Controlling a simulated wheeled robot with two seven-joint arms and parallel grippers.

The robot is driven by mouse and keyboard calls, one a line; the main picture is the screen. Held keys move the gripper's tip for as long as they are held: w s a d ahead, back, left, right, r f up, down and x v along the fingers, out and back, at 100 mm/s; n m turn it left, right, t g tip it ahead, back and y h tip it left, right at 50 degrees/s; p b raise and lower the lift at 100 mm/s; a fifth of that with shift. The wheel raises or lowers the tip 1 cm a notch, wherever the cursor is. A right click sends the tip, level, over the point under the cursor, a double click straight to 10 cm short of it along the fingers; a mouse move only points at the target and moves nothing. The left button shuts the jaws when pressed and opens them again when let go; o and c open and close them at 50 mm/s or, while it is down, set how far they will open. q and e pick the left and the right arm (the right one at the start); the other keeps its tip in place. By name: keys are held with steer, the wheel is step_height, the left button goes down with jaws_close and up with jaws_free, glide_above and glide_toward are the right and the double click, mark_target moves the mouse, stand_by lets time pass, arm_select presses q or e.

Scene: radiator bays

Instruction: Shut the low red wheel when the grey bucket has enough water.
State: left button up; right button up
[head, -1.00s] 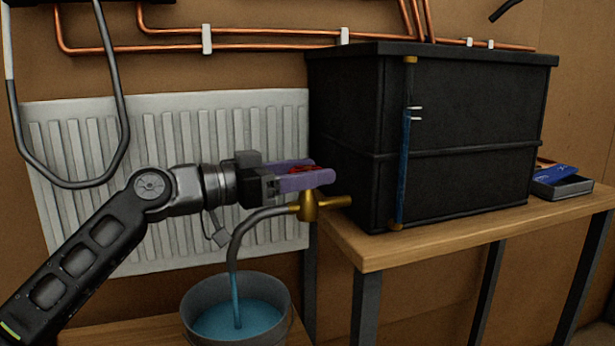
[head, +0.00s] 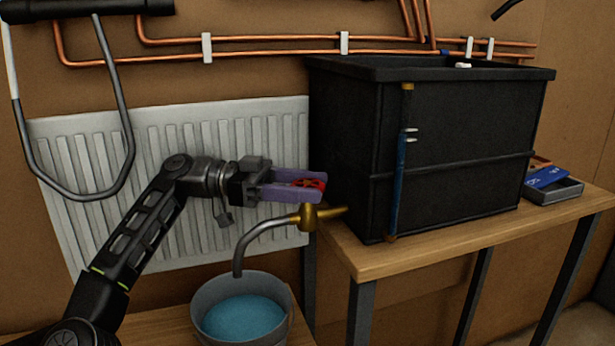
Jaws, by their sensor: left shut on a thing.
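My left gripper (head: 308,187) is shut on the red wheel (head: 306,183), which shows between its purple fingers just above the brass tap (head: 308,216). The tap sticks out from the lower left of the black tank (head: 455,125). Its grey spout (head: 258,238) bends down over the grey bucket (head: 209,312). No stream shows between the spout and the bucket. Blue water (head: 243,318) stands in the bucket, below the rim. My right gripper is out of view.
The tank stands on a wooden bench (head: 375,262); its sight tube (head: 400,190) shows blue up to about the white marks. A white radiator (head: 75,180) is behind my arm. Copper pipes (head: 280,47) run above. A small tray (head: 555,190) lies right of the tank.

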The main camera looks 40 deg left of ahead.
mark_target(307, 184)
arm_select(q)
steer(key=shift+r, duration=0.15)
steer(key=o, duration=1.4)
steer(key=shift+r, duration=0.5)
step_height(307, 184, up, 7)
steer(key=p, duration=0.5)
steer(key=shift+r+p, duration=0.2)
steer(key=shift+p, duration=0.2)
steer(key=shift+r+p, duration=0.75)
